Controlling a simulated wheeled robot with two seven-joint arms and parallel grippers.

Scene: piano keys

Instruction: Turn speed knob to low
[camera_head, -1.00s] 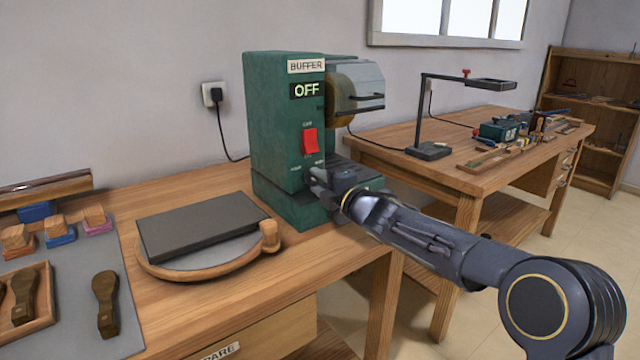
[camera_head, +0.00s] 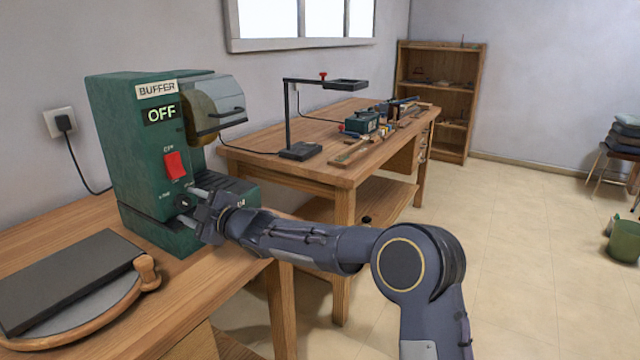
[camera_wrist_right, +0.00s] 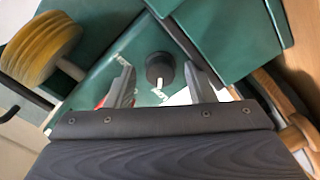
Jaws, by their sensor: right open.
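The green buffer machine (camera_head: 130,150) stands on the near bench, with an OFF display (camera_head: 161,113) and a red switch (camera_head: 174,165). Its small black round speed knob (camera_head: 183,202) is low on the front panel. In the right wrist view the knob (camera_wrist_right: 158,68) has a pale mark at its lower edge; the panel lettering is too small to read. My right gripper (camera_head: 191,206) is at the knob, open. In the right wrist view its two fingers (camera_wrist_right: 163,88) lie on either side of the knob, with visible gaps. My left gripper is out of view.
A second bench (camera_head: 300,165) with a lamp stands behind.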

